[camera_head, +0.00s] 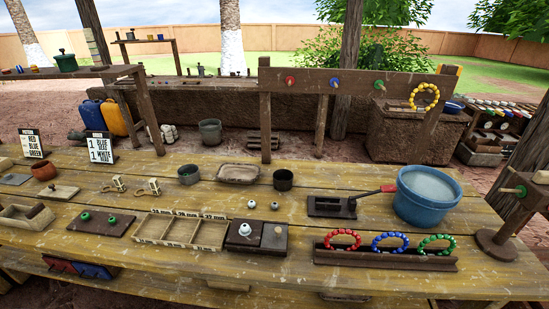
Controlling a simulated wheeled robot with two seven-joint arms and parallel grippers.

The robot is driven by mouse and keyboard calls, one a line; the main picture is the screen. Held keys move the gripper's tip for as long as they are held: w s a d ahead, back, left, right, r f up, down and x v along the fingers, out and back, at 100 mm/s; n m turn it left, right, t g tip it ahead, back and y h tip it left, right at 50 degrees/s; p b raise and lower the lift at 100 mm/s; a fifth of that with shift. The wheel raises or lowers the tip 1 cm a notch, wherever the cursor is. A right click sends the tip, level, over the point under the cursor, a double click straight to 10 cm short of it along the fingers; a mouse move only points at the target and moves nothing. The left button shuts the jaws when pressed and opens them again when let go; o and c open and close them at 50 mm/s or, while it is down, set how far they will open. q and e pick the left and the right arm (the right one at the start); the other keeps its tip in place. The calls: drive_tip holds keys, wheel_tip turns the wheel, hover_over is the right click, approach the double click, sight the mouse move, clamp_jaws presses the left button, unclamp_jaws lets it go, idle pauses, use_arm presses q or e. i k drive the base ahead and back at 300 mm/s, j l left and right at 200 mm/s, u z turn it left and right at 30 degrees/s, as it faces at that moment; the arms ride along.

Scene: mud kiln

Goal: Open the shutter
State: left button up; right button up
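No part is plainly a shutter, and I cannot tell which one the task means. A dark block (331,206) with an opening in its top lies right of the table's middle; a rod with a red handle (388,189) reaches from it toward the blue bucket. Neither of my grippers shows in the head view.
The wooden table (150,265) also bears a blue bucket (427,197), a rack with red, blue and green bead rings (385,259), a divided tray (180,231) and dark cups. A post with pegs (497,242) stands at the right. A pegboard (345,82) rises behind.

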sight(274, 236)
drive_tip(key=k+j+z, duration=0.15)
drive_tip(key=z, duration=0.3)
drive_tip(key=k+j+z, duration=0.15)
drive_tip(key=z, duration=0.3)
drive_tip(key=k+j+z, duration=0.2)
drive_tip(key=z, duration=0.25)
